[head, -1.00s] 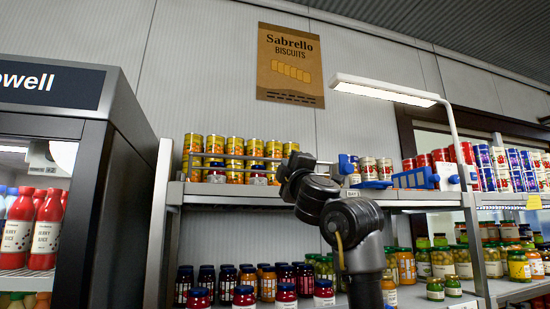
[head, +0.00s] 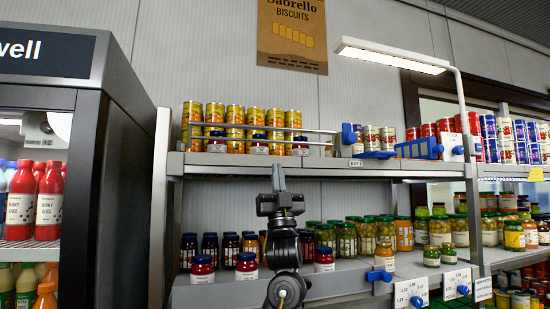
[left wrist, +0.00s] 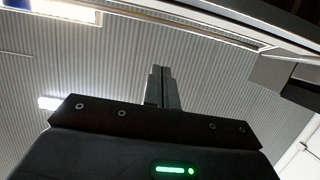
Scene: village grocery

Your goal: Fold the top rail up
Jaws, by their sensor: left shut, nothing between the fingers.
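A thin metal rail (head: 262,127) with two bars runs along the front of the top shelf, before the yellow cans and some small jars. A blue fitting (head: 349,135) is at its right end. My left gripper (head: 279,172) points upward below the top shelf's front edge, apart from the rail. Its fingers are shut with nothing between them. In the left wrist view, the closed fingers (left wrist: 162,86) point at the corrugated ceiling, and the rail does not show. My right gripper is in neither view.
The top shelf edge (head: 230,160) lies just above my gripper. Jars with dark lids (head: 245,267) stand on the lower shelf. A blue rack (head: 418,148) and a lamp post (head: 462,100) are to the right. A fridge (head: 85,190) is at the left.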

